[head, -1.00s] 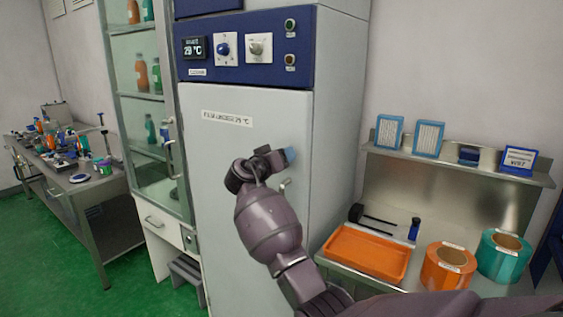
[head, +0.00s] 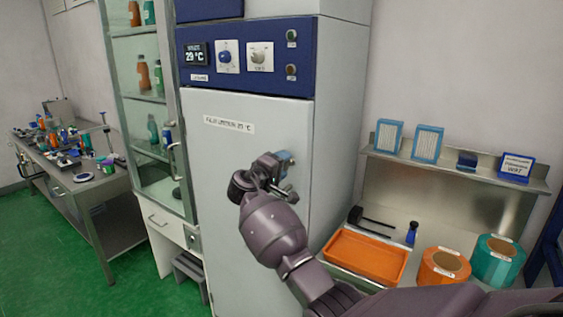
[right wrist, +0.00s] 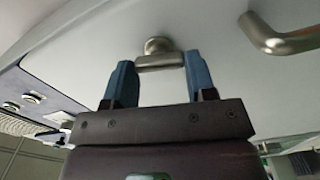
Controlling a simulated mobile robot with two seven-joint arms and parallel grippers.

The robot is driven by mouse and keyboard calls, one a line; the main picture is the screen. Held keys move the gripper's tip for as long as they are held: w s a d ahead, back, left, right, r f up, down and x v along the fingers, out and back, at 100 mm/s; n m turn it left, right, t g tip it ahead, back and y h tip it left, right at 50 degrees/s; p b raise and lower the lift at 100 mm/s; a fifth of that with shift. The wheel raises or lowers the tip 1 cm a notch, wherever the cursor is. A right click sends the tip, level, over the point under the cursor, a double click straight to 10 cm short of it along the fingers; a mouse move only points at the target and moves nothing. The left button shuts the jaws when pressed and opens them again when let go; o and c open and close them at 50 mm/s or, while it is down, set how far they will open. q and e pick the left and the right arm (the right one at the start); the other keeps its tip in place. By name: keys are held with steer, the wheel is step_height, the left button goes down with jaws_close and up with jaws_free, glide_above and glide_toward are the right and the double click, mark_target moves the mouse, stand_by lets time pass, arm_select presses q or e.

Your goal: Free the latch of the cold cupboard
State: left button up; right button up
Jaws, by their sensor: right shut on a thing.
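The cold cupboard (head: 245,190) is a tall pale cabinet with a blue control panel, and its door looks closed. Its latch (right wrist: 160,60) is a small metal turn-piece with a round boss and a short bar, seen in the right wrist view. My right gripper (head: 285,161) is at the right side of the door and hides the latch in the head view. In the right wrist view its blue fingers (right wrist: 160,78) stand at the two ends of the bar, shut on it. A bent metal door handle (right wrist: 285,38) is beside the latch. My left gripper is out of view.
The panel has a temperature display (head: 196,53) and knobs. A glass cabinet (head: 150,120) stands close on the left. On the right a steel bench holds an orange tray (head: 365,258) and tape rolls (head: 443,266). Green floor is clear at left.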

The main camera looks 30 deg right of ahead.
steer(key=shift+n, duration=1.2)
steer(key=shift+f, duration=0.1)
steer(key=o, duration=0.9)
steer(key=shift+o, duration=0.2)
steer(key=b+v, duration=0.2)
steer(key=v, duration=0.8)
steer(key=shift+s+a, duration=0.15)
steer(key=shift+a, duration=0.2)
